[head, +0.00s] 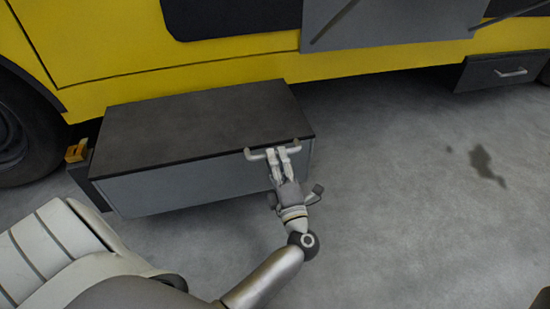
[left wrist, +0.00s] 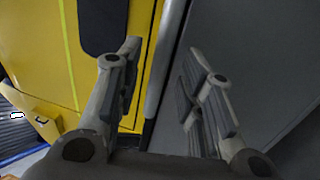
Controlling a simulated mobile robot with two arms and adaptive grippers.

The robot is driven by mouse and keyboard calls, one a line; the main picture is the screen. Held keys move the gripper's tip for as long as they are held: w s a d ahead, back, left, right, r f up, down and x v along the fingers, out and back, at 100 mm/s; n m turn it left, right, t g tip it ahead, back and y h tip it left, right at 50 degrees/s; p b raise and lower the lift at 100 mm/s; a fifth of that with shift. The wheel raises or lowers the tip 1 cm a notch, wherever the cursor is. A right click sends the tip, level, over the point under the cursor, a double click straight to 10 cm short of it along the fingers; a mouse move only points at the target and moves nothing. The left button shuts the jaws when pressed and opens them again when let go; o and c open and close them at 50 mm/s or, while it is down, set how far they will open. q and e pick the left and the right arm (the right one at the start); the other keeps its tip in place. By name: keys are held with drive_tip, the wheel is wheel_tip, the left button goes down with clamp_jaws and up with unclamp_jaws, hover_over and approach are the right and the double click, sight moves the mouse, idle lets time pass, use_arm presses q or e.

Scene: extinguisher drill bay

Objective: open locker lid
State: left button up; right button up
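The locker is a long grey box (head: 200,188) standing on the floor against the yellow vehicle. Its dark lid (head: 195,118) lies flat and closed on top in the head view. A pale bar handle (head: 256,155) shows at the lid's front edge, towards its right end. My left gripper (head: 279,156) is at this handle, its fingers partly covering it. In the left wrist view the fingers of my left gripper (left wrist: 160,75) stand apart. A grey strip shows in line with the gap; I cannot tell whether it lies between the fingers. My right gripper is not in view.
The yellow vehicle body (head: 240,58) rises right behind the locker. A wheel (head: 22,135) is at the left, and an orange block (head: 76,151) sits by the locker's left end. A grey drawer front (head: 500,72) is at far right. The floor (head: 410,190) right of the locker is clear, with a dark stain.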

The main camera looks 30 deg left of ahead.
use_arm(q)
drive_tip(key=shift+x, duration=1.3)
drive_tip(key=shift+d, duration=0.1)
clamp_jaws()
